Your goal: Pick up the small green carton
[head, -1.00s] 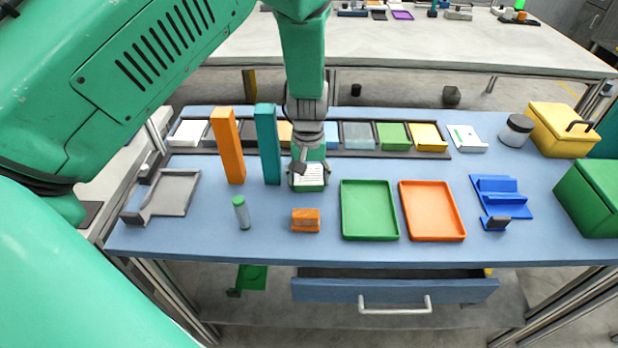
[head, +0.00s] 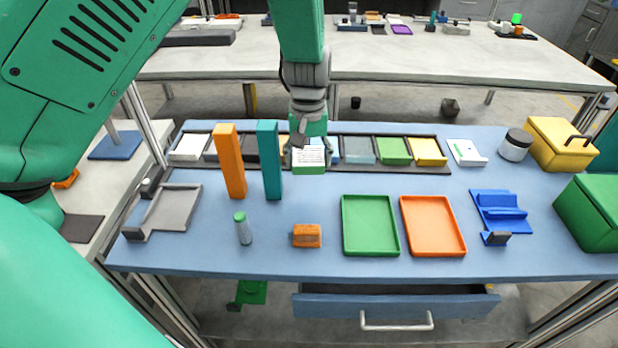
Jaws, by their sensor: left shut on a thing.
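The small green carton (head: 309,158) has a white label with lines of text on its near face. My left gripper (head: 308,147) comes down from above and is shut on it. The carton looks held above the blue table (head: 350,270), in front of the row of coloured bins. The fingers partly cover its sides. My right gripper is not in view.
A tall orange block (head: 230,165) and a teal block (head: 270,165) stand close left of the carton. A small orange box (head: 307,236), a green tray (head: 370,226) and an orange tray (head: 433,227) lie nearer. An open drawer (head: 395,305) sits below.

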